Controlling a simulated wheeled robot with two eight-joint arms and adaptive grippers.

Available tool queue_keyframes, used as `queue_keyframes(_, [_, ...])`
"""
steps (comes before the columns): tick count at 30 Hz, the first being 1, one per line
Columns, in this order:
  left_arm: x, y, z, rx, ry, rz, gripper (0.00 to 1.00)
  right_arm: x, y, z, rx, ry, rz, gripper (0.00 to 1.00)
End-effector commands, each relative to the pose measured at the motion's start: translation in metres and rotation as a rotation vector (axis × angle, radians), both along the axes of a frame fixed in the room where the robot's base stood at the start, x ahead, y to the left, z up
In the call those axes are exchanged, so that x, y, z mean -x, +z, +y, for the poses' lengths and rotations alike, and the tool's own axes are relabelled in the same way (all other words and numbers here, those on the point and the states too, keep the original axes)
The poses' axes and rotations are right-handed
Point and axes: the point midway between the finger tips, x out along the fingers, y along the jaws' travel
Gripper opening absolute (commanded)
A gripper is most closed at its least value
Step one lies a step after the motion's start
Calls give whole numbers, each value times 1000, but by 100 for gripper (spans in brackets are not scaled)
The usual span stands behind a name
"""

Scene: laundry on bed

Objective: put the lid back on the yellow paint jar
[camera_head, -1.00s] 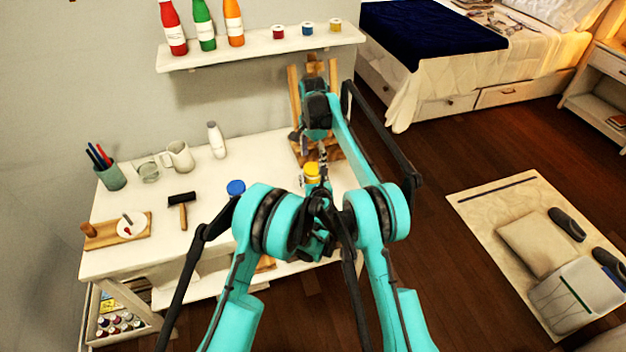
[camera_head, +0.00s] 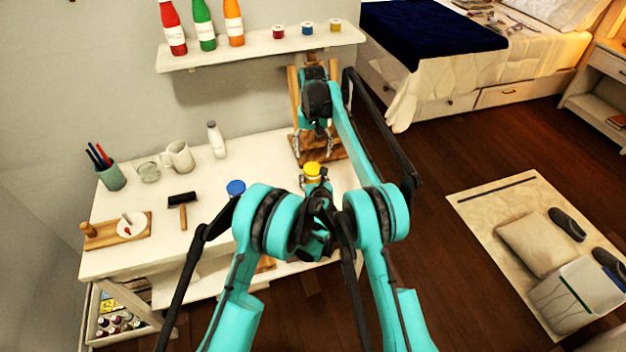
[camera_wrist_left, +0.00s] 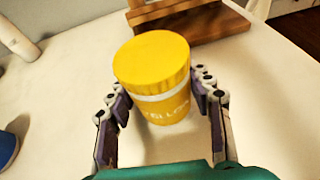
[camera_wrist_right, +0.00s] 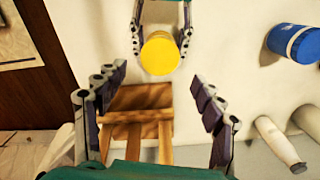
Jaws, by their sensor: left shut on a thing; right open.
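The yellow paint jar (camera_head: 313,180) stands near the right end of the white table. My left gripper (camera_wrist_left: 158,105) is shut around the jar's sides. The yellow lid (camera_wrist_left: 152,58) rests flat on top of the jar, with a pale band showing beneath it. The frames do not show whether it is fully pressed down. The lid also shows from above in the right wrist view (camera_wrist_right: 160,54). My right gripper (camera_head: 314,148) is open and empty, beyond the jar and apart from the lid. In its own view (camera_wrist_right: 158,82) the fingers are spread wide.
A wooden easel (camera_head: 335,150) stands right behind the jar. A blue jar (camera_head: 236,187) is to the left. The table (camera_head: 250,150) is clear between the bottle and the easel.

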Motion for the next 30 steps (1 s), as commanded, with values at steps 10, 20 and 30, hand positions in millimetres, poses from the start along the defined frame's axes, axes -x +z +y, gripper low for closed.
queue_keyframes(10, [0, 0, 0, 0, 0, 1, 0, 0, 13, 0, 0, 602, 0, 69])
queue_keyframes(20, [0, 0, 0, 0, 0, 1, 0, 0, 15, 0, 0, 701, 0, 69])
queue_keyframes(30, [0, 0, 0, 0, 0, 1, 0, 0, 2, 0, 0, 699, 0, 69])
